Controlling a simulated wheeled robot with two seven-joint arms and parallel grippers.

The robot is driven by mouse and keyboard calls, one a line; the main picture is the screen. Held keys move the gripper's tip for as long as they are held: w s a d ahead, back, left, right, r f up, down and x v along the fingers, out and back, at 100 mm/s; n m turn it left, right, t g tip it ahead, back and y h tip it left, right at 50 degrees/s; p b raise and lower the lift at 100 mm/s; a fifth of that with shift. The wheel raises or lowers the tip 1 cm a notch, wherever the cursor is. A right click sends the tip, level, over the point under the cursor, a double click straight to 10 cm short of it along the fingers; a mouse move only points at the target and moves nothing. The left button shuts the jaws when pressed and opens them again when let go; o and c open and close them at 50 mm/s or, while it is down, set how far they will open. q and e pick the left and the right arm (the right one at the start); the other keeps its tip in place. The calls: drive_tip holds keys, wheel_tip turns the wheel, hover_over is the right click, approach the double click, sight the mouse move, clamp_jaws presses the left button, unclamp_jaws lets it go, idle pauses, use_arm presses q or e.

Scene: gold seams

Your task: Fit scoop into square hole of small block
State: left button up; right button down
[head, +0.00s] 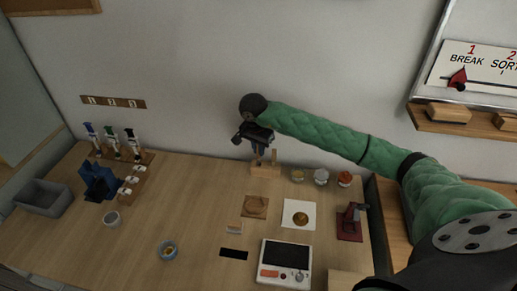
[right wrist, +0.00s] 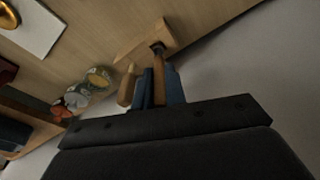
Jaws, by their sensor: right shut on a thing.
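The small wooden block (head: 264,171) stands at the back of the table against the wall side; it also shows in the right wrist view (right wrist: 138,41). My right gripper (head: 259,153) is above the block, pointing down, its blue fingers shut on the scoop. In the right wrist view the scoop (right wrist: 159,72) is a thin brown strip between the fingers. Its far end meets a dark spot on the block, and I cannot tell whether it is inside the hole. A rounded wooden peg (right wrist: 127,86) stands beside the fingers. My left gripper is out of view.
Three small jars (head: 320,176) stand right of the block. In front lie a wooden coaster (head: 255,206), a white sheet with a gold disc (head: 299,214) and a scale (head: 285,262). A dark red stand (head: 350,222) is at the right.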

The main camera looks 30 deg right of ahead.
sight(259, 158)
drive_tip(key=shift+f+b, duration=1.8)
idle(1.1)
drive_tip(key=shift+f+b, duration=0.25)
drive_tip(key=shift+b, duration=0.3)
idle(0.5)
drive_tip(key=c, duration=1.4)
unclamp_jaws()
drive_tip(key=shift+o, duration=0.2)
drive_tip(key=r, duration=0.3)
drive_tip(key=r+p, duration=0.1)
drive_tip(key=r, duration=0.1)
drive_tip(key=shift+s+a, duration=0.2)
drive_tip(key=shift+a, duration=0.15)
